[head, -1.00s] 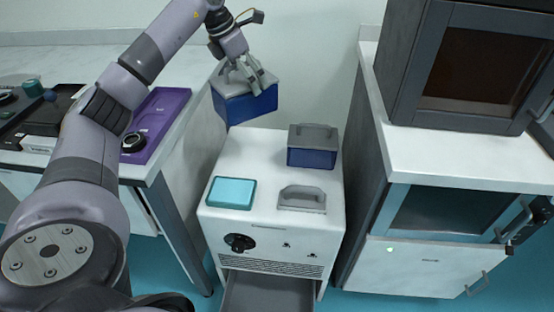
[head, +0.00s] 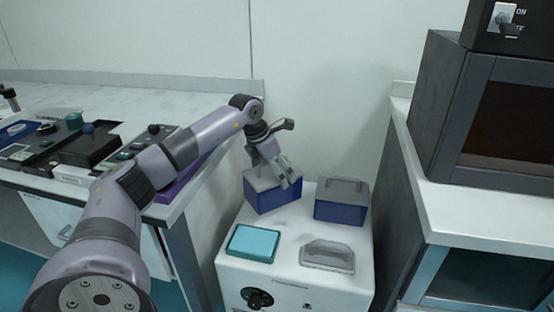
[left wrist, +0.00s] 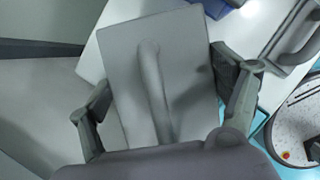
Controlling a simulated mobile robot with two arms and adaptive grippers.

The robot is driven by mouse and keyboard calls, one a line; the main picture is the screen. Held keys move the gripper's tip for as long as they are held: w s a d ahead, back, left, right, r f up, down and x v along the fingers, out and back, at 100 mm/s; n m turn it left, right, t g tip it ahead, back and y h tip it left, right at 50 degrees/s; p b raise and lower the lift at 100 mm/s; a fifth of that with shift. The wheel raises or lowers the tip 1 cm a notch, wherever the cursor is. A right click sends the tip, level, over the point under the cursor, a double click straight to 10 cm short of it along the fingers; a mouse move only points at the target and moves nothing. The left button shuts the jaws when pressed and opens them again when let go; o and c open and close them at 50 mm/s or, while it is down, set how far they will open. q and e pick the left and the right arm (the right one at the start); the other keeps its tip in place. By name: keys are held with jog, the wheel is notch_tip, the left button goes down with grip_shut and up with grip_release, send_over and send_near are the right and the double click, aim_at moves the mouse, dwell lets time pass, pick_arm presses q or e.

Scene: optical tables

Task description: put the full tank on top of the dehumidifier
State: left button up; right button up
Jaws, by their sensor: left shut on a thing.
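A blue tank with a grey lid (head: 272,200) hangs in my left gripper (head: 279,176) at the back left of the white dehumidifier (head: 290,275). I cannot tell whether its base touches the top. In the left wrist view, my left gripper's fingers (left wrist: 163,95) stand on either side of the tank's grey lid (left wrist: 125,70) and its raised handle. A second blue tank with a grey lid (head: 341,207) stands upright at the back right of the dehumidifier top. The pictures do not show which tank is full. My right gripper is not in view.
A teal block (head: 252,243) and a grey handled cover (head: 327,256) lie at the front of the dehumidifier top. A bench with instruments (head: 200,222) is on the left. A bench with a dark cabinet (head: 470,200) is close on the right.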

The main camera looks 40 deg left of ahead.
pick_arm(q)
jog(key=shift+f, duration=0.55)
jog(key=shift+w+f+b, duration=0.1)
jog(key=shift+f+b, duration=0.3)
jog(key=shift+f, duration=1.2)
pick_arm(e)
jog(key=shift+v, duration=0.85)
pick_arm(q)
jog(key=o, duration=1.8)
jog(key=shift+f, duration=0.15)
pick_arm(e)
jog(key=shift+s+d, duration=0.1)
pick_arm(q)
jog(key=shift+o, duration=0.2)
